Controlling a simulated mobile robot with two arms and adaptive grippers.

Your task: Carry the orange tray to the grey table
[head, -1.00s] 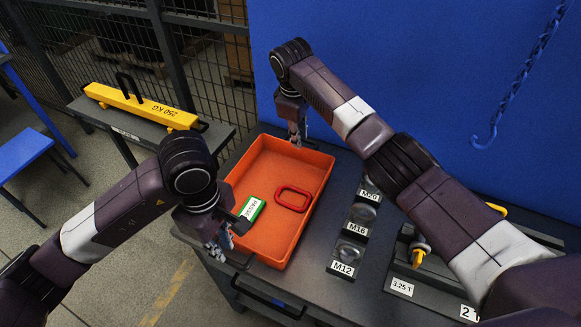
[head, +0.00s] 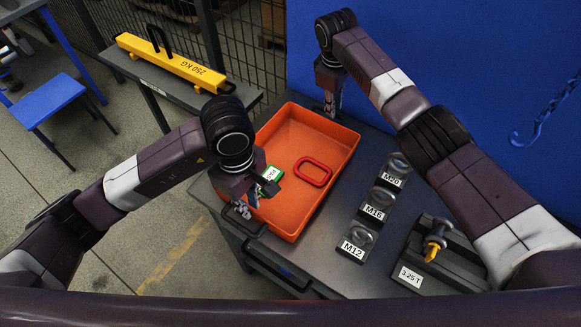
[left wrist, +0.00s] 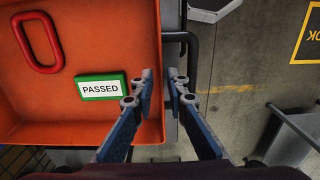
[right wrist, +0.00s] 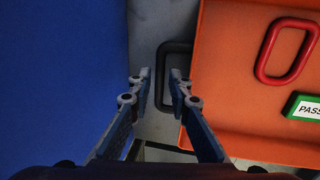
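The orange tray (head: 298,223) sits on a dark grey workbench (head: 322,262). A red oval ring (head: 313,171) and a green-and-white PASSED tag (head: 272,175) lie in it. My left gripper (head: 246,207) is at the tray's near left end; in the left wrist view its open fingers (left wrist: 161,76) point down on either side of the tray edge, with a gap between them. My right gripper (head: 329,110) is at the far end; in the right wrist view its fingers (right wrist: 160,76) are apart, just beside the tray wall (right wrist: 199,60). Contact is unclear.
A grey-topped table (head: 183,88) with a yellow 250 KG beam (head: 170,60) stands at back left, by a mesh fence. Labelled eyebolts (head: 383,197) and a 3.25 T block (head: 411,277) stand right of the tray. A blue panel (head: 450,60) is behind. A blue stool (head: 48,100) is left.

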